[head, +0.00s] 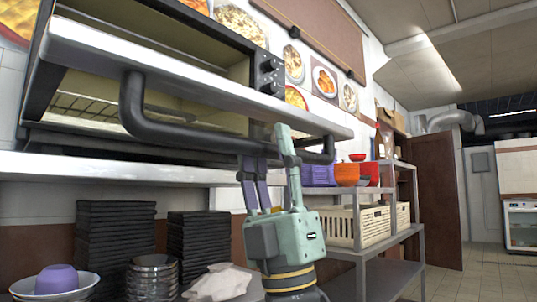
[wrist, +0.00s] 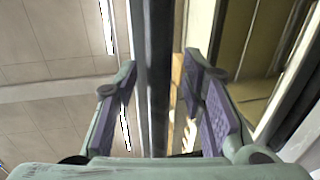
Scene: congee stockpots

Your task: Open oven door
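The oven (head: 265,75) sits on a shelf at the upper left of the head view. Its door (head: 200,75) stands partly open, with its pale top edge tilted out from the frame and the interior (head: 160,35) visible above it. The black bar handle (head: 190,133) runs across the door front. My gripper (head: 265,155) reaches up to the right part of the handle. In the wrist view, my gripper (wrist: 160,100) is open, with the dark handle bar (wrist: 158,60) between its fingers and visible gaps on both sides. The oven interior shows there at right.
Stacked black trays (head: 115,245) and bowls (head: 55,283) stand below the oven shelf (head: 100,167). A metal rack (head: 385,242) at right holds a cream basket (head: 345,228) and red and orange bowls (head: 346,174). Open floor (head: 470,275) lies at far right.

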